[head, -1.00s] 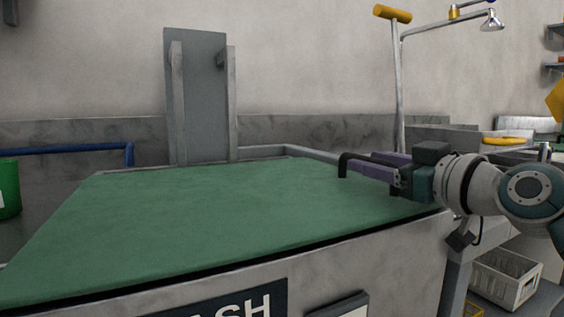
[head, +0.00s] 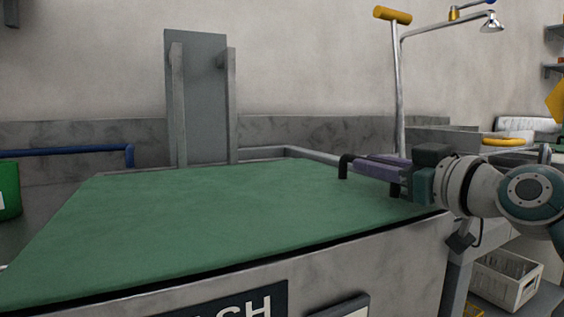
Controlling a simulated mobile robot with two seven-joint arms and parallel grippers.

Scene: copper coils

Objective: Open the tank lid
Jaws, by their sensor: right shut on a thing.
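The tank lid (head: 200,225) is a wide green panel lying flat over the grey tank (head: 395,262). It looks closed, with a thin dark gap along its front edge. A black bar handle (head: 344,165) stands on the lid near its right side. My right gripper (head: 372,169) has purple fingers and reaches in from the right, low over the lid. It is shut on the handle, and the fingers hide part of the bar. My left gripper is not in view.
A grey upright panel with two posts (head: 178,105) stands behind the lid. A shower pole with a yellow handle (head: 398,90) rises at the back right. A green bin (head: 8,190) stands at the left. A white crate (head: 506,278) is low at the right.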

